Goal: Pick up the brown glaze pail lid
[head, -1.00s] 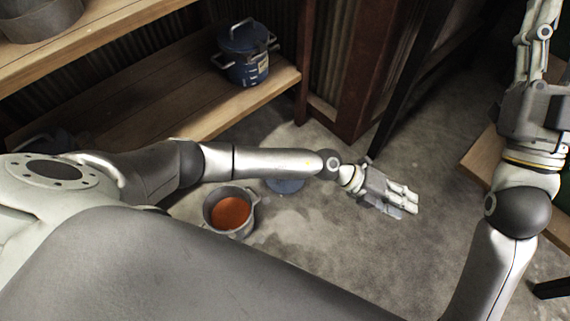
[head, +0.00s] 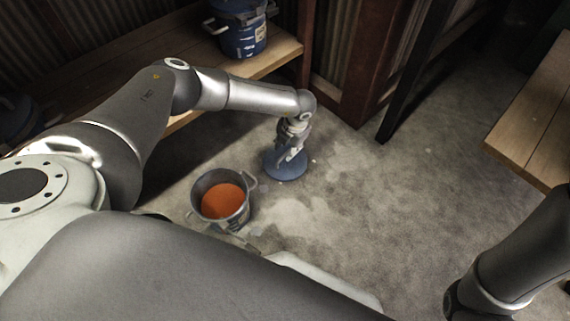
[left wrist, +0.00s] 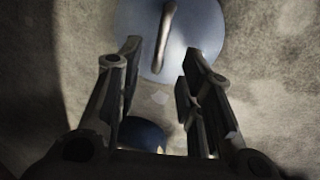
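The pail lid is a round blue disc (head: 287,166) lying flat on the concrete floor, just right of the open pail (head: 222,200) of orange-brown glaze. In the left wrist view the lid (left wrist: 207,30) shows at the top, with a bar handle (left wrist: 164,35) standing across it. My left gripper (head: 290,156) points down over the lid and hides part of it. In the left wrist view its fingers (left wrist: 160,60) are apart, with the near end of the handle between their tips, and nothing is gripped. My right gripper is out of view; only part of that arm shows at the lower right.
A blue lidded pail (head: 240,32) stands on the wooden shelf (head: 275,58) behind my left arm. A wooden table top (head: 530,130) is at the right. The floor (head: 390,200) between is clear. A dark blue shape (left wrist: 143,132) shows low in the left wrist view.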

